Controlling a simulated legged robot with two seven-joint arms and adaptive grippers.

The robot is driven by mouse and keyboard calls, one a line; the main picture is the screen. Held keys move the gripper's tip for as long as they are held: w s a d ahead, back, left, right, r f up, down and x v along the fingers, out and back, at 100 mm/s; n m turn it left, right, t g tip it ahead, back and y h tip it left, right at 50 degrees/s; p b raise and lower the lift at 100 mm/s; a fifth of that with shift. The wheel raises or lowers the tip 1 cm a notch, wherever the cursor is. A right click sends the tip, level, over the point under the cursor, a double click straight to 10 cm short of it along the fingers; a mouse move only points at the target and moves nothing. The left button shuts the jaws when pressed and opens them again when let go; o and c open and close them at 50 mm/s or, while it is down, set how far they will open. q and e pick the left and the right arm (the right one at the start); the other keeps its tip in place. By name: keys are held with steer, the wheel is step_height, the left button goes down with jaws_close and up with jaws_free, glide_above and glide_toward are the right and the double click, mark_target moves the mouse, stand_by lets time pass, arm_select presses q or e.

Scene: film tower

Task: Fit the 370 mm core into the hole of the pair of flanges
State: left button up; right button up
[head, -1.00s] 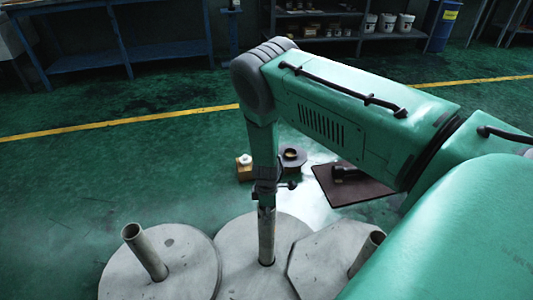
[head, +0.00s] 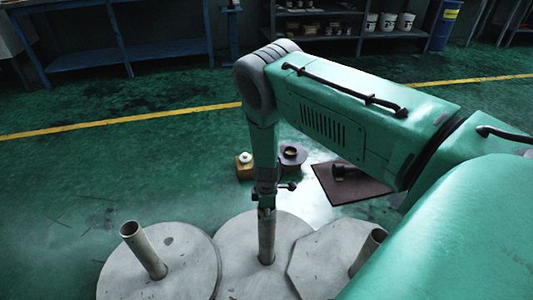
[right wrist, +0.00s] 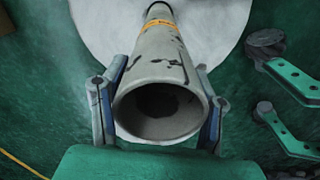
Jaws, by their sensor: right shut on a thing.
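My right gripper (head: 266,207) points down over the middle pale round flange (head: 232,240) and is shut on a grey tubular core (head: 266,242). In the right wrist view the core (right wrist: 165,65) runs away from me between the two fingers (right wrist: 160,105), its open end nearest. An orange band (right wrist: 162,25) shows near its far end, where the core meets the pale flange surface (right wrist: 100,30). The core looks near upright. A dark rim shows at its foot; I cannot tell how deep it sits in the hole. My left gripper is not in view.
A round flange with an upright tube (head: 143,250) stands at left, and an octagonal flange (head: 310,262) with another tube (head: 368,250) at right. Behind are a small box (head: 244,170), a spool-like part (head: 292,157) and a dark mat (head: 365,190). Floor at left is clear.

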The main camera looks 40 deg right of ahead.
steer(key=shift+f+b, duration=0.35)
steer(key=shift+f, duration=0.2)
steer(key=o, duration=1.8)
steer(key=shift+c, duration=0.2)
step_height(320, 180, up, 12)
steer(key=shift+f, duration=0.1)
